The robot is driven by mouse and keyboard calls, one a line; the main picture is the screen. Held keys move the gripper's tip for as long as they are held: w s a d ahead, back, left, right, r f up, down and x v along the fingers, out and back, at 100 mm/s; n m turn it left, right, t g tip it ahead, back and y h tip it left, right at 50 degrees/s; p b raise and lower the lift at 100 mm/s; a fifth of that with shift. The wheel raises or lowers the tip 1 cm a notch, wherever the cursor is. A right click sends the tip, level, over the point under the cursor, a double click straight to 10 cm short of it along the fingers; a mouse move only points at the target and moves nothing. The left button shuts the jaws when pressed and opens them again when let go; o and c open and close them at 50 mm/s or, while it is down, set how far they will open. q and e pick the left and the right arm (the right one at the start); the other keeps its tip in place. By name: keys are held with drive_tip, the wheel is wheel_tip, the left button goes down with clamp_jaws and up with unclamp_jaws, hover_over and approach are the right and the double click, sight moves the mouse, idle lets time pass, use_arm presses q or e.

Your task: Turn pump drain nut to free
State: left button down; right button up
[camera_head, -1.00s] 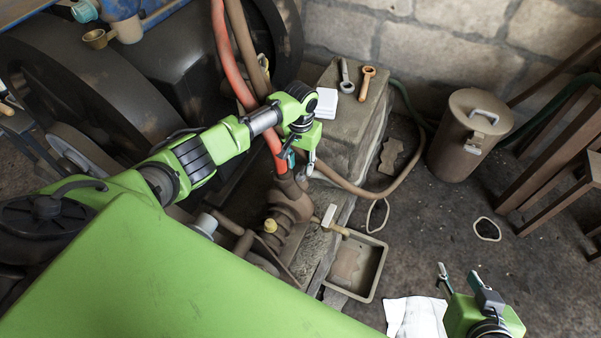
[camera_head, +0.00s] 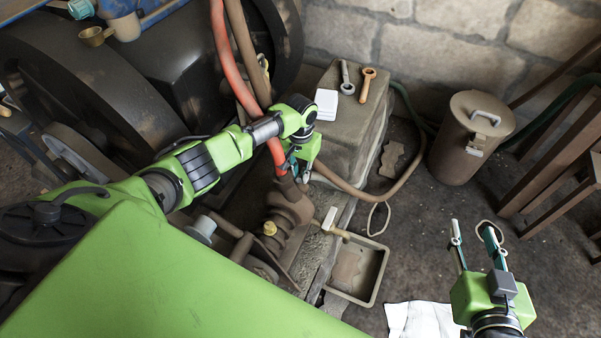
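The rusty pump (camera_head: 292,206) stands low beside the stone block, with the red hose running down to it. A small yellow brass fitting (camera_head: 269,228) sits on it. A brass outlet (camera_head: 341,234) with a white tag-like handle (camera_head: 330,218) sticks out to the right over a tray. I cannot tell which of these is the drain nut. My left gripper (camera_head: 297,172) points down just above the pump, fingers apart, close to the hose; no object shows between them. My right gripper (camera_head: 470,230) is open and empty over the floor at lower right.
A shallow tray (camera_head: 377,278) lies below the outlet, a white cloth (camera_head: 408,318) in front. A lidded canister (camera_head: 465,150) stands right.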

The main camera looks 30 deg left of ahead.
use_arm(q)
drive_tip(key=shift+d+r+n+p, duration=0.1)
drive_tip(key=shift+r+n+p, duration=0.05)
drive_tip(key=shift+n+p, duration=1.85)
drive_tip(key=shift+p, duration=0.35)
drive_tip(key=shift+n+p, duration=0.85)
drive_tip(key=shift+n, duration=0.25)
use_arm(e)
drive_tip(key=s+d+f+g+h, duration=0.1)
drive_tip(key=s+d+f+g, duration=0.3)
drive_tip(key=s, duration=0.5)
drive_tip(key=s+d+f+g+h, duration=0.2)
drive_tip(key=s+f+g, duration=0.4)
drive_tip(key=s, duration=0.2)
use_arm(q)
drive_tip(key=n+p, duration=0.2)
drive_tip(key=n, duration=0.5)
drive_tip(key=shift+n, duration=0.4)
drive_tip(key=shift+n+p, duration=0.35)
drive_tip(key=shift+n, duration=0.85)
use_arm(e)
drive_tip(key=s+x, duration=0.2)
drive_tip(key=x, duration=0.9)
drive_tip(key=shift+s+a+f+m+g, duration=0.2)
drive_tip(key=shift+f+m+g, duration=0.1)
drive_tip(key=shift+f+g, duration=0.15)
drive_tip(key=shift+f, duration=0.15)
